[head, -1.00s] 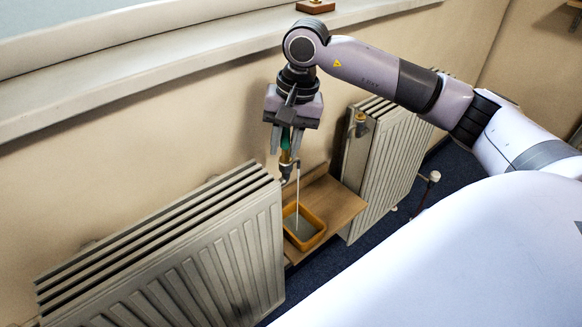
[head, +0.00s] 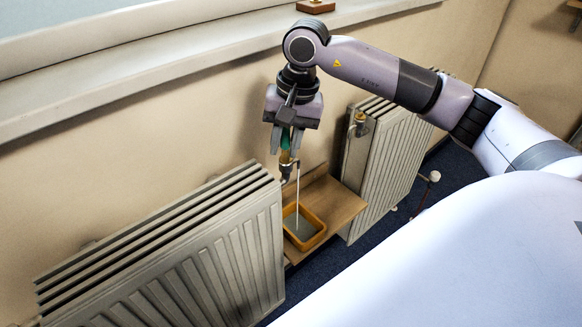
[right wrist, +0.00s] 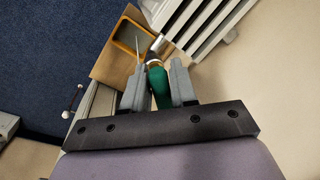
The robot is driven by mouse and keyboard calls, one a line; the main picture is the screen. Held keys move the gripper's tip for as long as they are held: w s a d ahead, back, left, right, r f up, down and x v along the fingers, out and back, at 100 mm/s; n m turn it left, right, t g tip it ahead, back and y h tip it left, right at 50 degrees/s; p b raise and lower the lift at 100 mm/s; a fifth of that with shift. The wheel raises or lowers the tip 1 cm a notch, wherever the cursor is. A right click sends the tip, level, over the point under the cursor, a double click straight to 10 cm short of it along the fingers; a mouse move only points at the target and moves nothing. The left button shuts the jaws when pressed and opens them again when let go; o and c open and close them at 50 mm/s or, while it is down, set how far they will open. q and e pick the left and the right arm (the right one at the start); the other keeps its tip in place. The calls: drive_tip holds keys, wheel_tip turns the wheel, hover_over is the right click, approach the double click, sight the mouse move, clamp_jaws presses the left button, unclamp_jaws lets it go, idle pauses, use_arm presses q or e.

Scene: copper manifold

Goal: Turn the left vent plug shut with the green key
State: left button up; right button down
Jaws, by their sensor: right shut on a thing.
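My right gripper (head: 286,146) points down at the near end of the left radiator and is shut on the green key (head: 285,140). In the right wrist view the green key (right wrist: 161,88) stands between the two fingers (right wrist: 158,68). The brass left vent plug (head: 286,160) is right under the key; the fingers and key hide its top, so I cannot tell how far it is turned. A thin pale stream (head: 298,195) runs from beside the plug down into the orange tray (head: 318,239). My left gripper is not in view.
The left radiator (head: 215,265) and right radiator (head: 385,160) flank a wooden shelf (head: 340,200) bearing the tray. A second brass plug (head: 360,121) is on the right radiator. The window sill (head: 170,65) runs behind my arm.

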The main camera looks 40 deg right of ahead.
drive_tip(key=shift+s+f, duration=0.1)
drive_tip(key=shift+f, duration=0.2)
drive_tip(key=shift+a+m, duration=0.1)
drive_tip(key=shift+m, duration=1.1)
drive_tip(key=shift+w+a+m, duration=0.1)
drive_tip(key=shift+w+m, duration=0.15)
drive_tip(key=shift+m, duration=0.55)
drive_tip(key=shift+m+h, duration=0.3)
drive_tip(key=shift+t, duration=0.3)
drive_tip(key=shift+w+m+b, duration=0.2)
drive_tip(key=shift+m+b, duration=0.1)
drive_tip(key=shift+m, duration=0.9)
